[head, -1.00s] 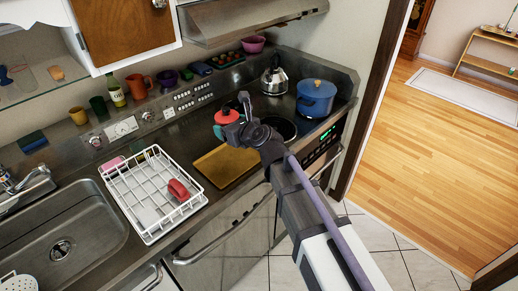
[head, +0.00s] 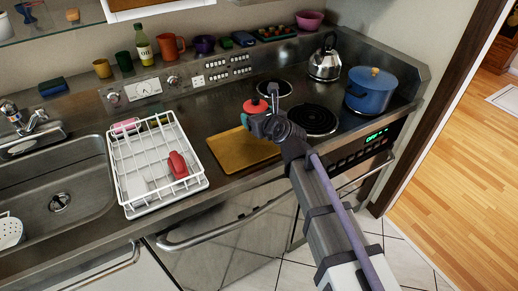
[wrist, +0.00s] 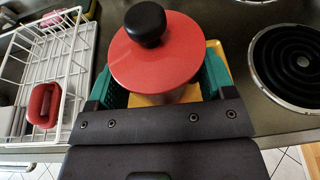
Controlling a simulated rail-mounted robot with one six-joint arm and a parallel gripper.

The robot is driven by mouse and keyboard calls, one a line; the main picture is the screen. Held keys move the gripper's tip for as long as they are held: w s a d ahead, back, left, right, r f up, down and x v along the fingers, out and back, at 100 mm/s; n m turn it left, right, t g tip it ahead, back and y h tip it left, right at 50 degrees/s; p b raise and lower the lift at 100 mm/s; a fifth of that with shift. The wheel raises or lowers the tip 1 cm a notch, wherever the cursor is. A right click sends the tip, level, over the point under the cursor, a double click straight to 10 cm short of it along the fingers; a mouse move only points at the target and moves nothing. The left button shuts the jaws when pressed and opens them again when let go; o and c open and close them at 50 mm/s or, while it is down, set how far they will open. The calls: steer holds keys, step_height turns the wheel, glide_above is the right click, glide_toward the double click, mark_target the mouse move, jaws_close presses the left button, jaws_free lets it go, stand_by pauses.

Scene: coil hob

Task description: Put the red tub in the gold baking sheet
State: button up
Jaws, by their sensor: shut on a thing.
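The red tub (head: 255,106) has a red lid with a black knob and stands out at the back edge of the gold baking sheet in the head view. In the wrist view the tub (wrist: 166,52) sits upright between the green fingers of my gripper (wrist: 160,82). My gripper (head: 268,122) is shut on the tub's sides. The gold baking sheet (head: 240,152) lies flat and empty on the counter; a strip of it shows around the tub in the wrist view (wrist: 217,47). The tub's lower part is hidden, so I cannot tell its height above the counter.
A white dish rack (head: 135,180) with a red item (head: 178,165) stands left of the sheet, beside the sink (head: 60,190). A coil burner (head: 314,119) lies right of my gripper. A blue pot (head: 370,92) and a kettle (head: 325,62) stand farther right.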

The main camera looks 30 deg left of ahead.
mark_target(255, 153)
steer(key=shift+s+a+f, duration=0.25)
steer(key=shift+a+f, duration=0.2)
steer(key=shift+f, duration=0.05)
step_height(255, 153, down, 10)
steer(key=b, duration=1)
steer(key=shift+f+b, duration=0.15)
steer(key=shift+b, duration=0.15)
steer(key=shift+r, duration=0.25)
steer(key=shift+f, duration=0.2)
steer(key=o, duration=1.1)
steer(key=shift+r, duration=0.1)
